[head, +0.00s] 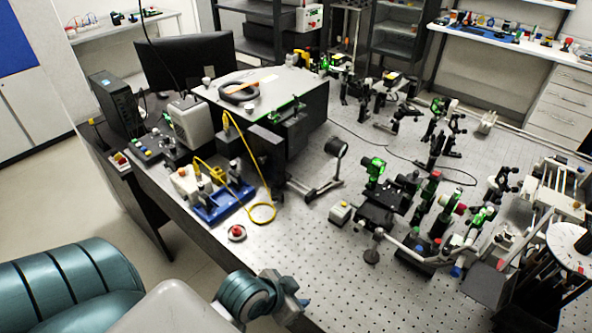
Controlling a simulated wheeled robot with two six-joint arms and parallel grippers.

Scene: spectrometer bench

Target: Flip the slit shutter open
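My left gripper (292,302) is at the bottom centre, at the end of a teal and grey arm, by the near edge of the optical bench. It is seen from behind, so its fingertips and opening are unclear. A large box-shaped instrument (312,103) with a pale top stands on the bench, well beyond the gripper. Dark parts (268,150) are on its near side. A round black disc (336,147) stands on an angled metal arm right of the box. I cannot tell for sure which part is the slit shutter or its position. My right gripper is out of view.
The perforated bench top (300,240) is bare near the gripper. A red button (237,233), a blue tray (222,205) and a looped yellow cable (262,213) lie left of centre. Several optical mounts crowd the right, around a black stage (385,203).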

